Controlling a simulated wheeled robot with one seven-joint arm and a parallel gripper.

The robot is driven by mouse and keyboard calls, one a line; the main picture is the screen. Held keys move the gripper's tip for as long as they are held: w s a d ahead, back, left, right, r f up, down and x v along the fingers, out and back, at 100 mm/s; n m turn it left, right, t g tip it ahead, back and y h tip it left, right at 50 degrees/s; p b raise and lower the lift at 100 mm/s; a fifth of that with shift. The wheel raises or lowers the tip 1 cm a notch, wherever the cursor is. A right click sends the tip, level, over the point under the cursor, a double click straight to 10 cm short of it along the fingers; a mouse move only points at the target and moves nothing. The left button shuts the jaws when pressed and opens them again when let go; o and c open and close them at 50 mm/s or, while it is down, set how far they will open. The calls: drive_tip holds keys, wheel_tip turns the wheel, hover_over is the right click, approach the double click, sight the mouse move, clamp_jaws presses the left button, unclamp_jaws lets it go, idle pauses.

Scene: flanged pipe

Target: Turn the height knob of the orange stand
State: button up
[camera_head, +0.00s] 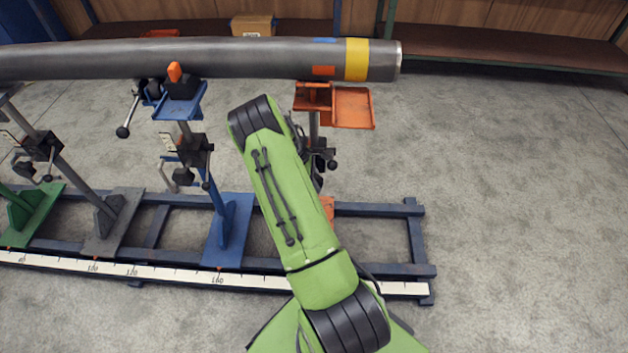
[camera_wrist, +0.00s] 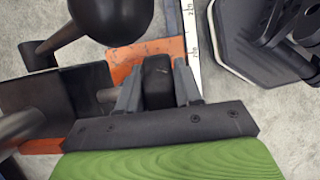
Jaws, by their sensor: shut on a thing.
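The orange stand (camera_head: 313,97) is under the right end of the grey pipe (camera_head: 240,58). Its orange tray (camera_head: 353,107) sticks out to the right, and my green arm covers much of its post and foot. In the wrist view, a black knob (camera_wrist: 158,88) sits between the two grey fingers of my gripper (camera_wrist: 158,75), which is shut on it. A short stem (camera_wrist: 106,96) leads left from there to the stand's dark block (camera_wrist: 60,92). The orange foot (camera_wrist: 135,57) shows below. My gripper is hidden behind my arm in the head view.
A black ball handle (camera_wrist: 112,15) is close to my gripper in the wrist view. The blue stand (camera_head: 180,103) stands left of the orange one. The stands are on a blue rail frame (camera_head: 412,235) with a white scale. The floor to the right is clear.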

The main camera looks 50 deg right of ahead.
drive_tip(key=shift+s+d+t+y+p, duration=0.1)
drive_tip(key=shift+s+t+y+p, duration=0.05)
drive_tip(key=shift+t+y+p, duration=0.3)
drive_tip(key=shift+f+t+y, duration=0.15)
drive_tip(key=shift+t+y, duration=0.4)
drive_tip(key=shift+t, duration=0.1)
drive_tip(key=o, duration=1)
drive_tip(key=shift+c, duration=0.2)
drive_tip(key=r+p, duration=0.1)
drive_tip(key=r, duration=0.3)
drive_tip(key=r+p, duration=0.1)
drive_tip(key=r, duration=0.3)
drive_tip(key=w+a+r+p, duration=0.1)
drive_tip(key=r, duration=0.3)
drive_tip(key=shift+w+p, duration=0.1)
drive_tip(key=shift+p, duration=0.25)
